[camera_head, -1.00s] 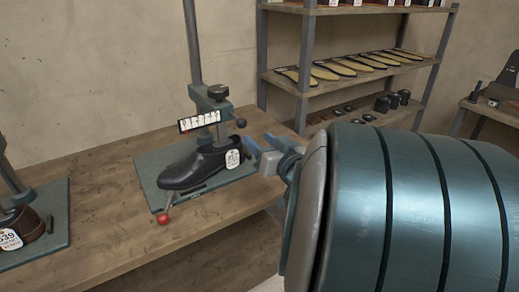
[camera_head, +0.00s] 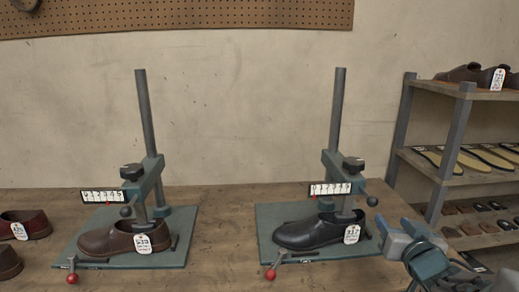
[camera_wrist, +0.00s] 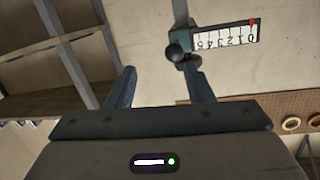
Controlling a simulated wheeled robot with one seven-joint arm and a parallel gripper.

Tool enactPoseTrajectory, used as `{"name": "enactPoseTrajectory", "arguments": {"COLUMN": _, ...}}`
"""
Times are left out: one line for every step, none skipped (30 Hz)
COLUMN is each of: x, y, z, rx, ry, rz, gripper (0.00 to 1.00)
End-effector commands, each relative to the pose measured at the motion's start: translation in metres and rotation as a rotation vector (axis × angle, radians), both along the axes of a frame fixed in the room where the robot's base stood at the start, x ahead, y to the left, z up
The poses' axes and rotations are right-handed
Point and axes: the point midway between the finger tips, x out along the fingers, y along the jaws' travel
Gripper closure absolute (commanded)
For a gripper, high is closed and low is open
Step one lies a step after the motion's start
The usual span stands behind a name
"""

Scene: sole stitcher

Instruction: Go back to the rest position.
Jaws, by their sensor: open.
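My gripper (camera_head: 408,238) is at the lower right of the head view, just right of the black shoe (camera_head: 300,233). Its blue-grey fingers are apart with nothing seen between them. In the wrist view my gripper (camera_wrist: 160,85) shows two separate fingers pointing up the picture. The black shoe sits on the right stitching stand (camera_head: 280,214), with a white tag on it. In the wrist view the stand's numbered scale (camera_wrist: 225,38) and a dark knob show beyond the right finger, upside down.
A left stand (camera_head: 180,222) holds a brown shoe (camera_head: 108,238) on the wooden bench (camera_head: 228,262). Red-knobbed levers (camera_head: 270,273) stick out in front of both stands. More shoes (camera_head: 30,224) are at the far left. A shelf rack (camera_head: 445,160) with soles stands at the right.

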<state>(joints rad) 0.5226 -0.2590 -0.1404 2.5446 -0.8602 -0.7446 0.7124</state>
Motion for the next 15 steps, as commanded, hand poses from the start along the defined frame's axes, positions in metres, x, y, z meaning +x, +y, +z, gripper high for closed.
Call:
{"name": "enactPoseTrajectory", "arguments": {"x": 0.002, "y": 0.003, "z": 0.014, "rx": -0.015, "ry": 0.041, "rz": -0.027, "gripper": 0.53}}
{"name": "enactPoseTrajectory", "arguments": {"x": 0.003, "y": 0.004, "z": 0.015, "rx": -0.023, "ry": 0.072, "rz": -0.048, "gripper": 0.53}}
{"name": "enactPoseTrajectory", "arguments": {"x": 0.002, "y": 0.005, "z": 0.016, "rx": -0.033, "ry": 0.116, "rz": -0.073, "gripper": 0.53}}
{"name": "enactPoseTrajectory", "arguments": {"x": 0.001, "y": 0.006, "z": 0.017, "rx": -0.039, "ry": 0.150, "rz": -0.091, "gripper": 0.53}}
{"name": "enactPoseTrajectory", "arguments": {"x": 0.000, "y": 0.008, "z": 0.018, "rx": -0.044, "ry": 0.184, "rz": -0.106, "gripper": 0.53}}
{"name": "enactPoseTrajectory", "arguments": {"x": -0.002, "y": 0.011, "z": 0.018, "rx": -0.049, "ry": 0.233, "rz": -0.123, "gripper": 0.53}}
{"name": "enactPoseTrajectory", "arguments": {"x": -0.004, "y": 0.014, "z": 0.018, "rx": -0.051, "ry": 0.269, "rz": -0.134, "gripper": 0.53}}
{"name": "enactPoseTrajectory", "arguments": {"x": -0.006, "y": 0.018, "z": 0.018, "rx": -0.053, "ry": 0.307, "rz": -0.142, "gripper": 0.53}}
{"name": "enactPoseTrajectory", "arguments": {"x": -0.010, "y": 0.023, "z": 0.018, "rx": -0.054, "ry": 0.360, "rz": -0.151, "gripper": 0.53}}
{"name": "enactPoseTrajectory", "arguments": {"x": -0.014, "y": 0.027, "z": 0.018, "rx": -0.054, "ry": 0.400, "rz": -0.154, "gripper": 0.53}}
{"name": "enactPoseTrajectory", "arguments": {"x": -0.018, "y": 0.032, "z": 0.018, "rx": -0.055, "ry": 0.442, "rz": -0.155, "gripper": 0.53}}
{"name": "enactPoseTrajectory", "arguments": {"x": -0.023, "y": 0.040, "z": 0.017, "rx": -0.055, "ry": 0.498, "rz": -0.153, "gripper": 0.53}}
{"name": "enactPoseTrajectory", "arguments": {"x": -0.028, "y": 0.046, "z": 0.017, "rx": -0.053, "ry": 0.542, "rz": -0.149, "gripper": 0.53}}
{"name": "enactPoseTrajectory", "arguments": {"x": -0.034, "y": 0.053, "z": 0.017, "rx": -0.051, "ry": 0.585, "rz": -0.142, "gripper": 0.53}}
{"name": "enactPoseTrajectory", "arguments": {"x": -0.041, "y": 0.062, "z": 0.017, "rx": -0.048, "ry": 0.643, "rz": -0.130, "gripper": 0.53}}
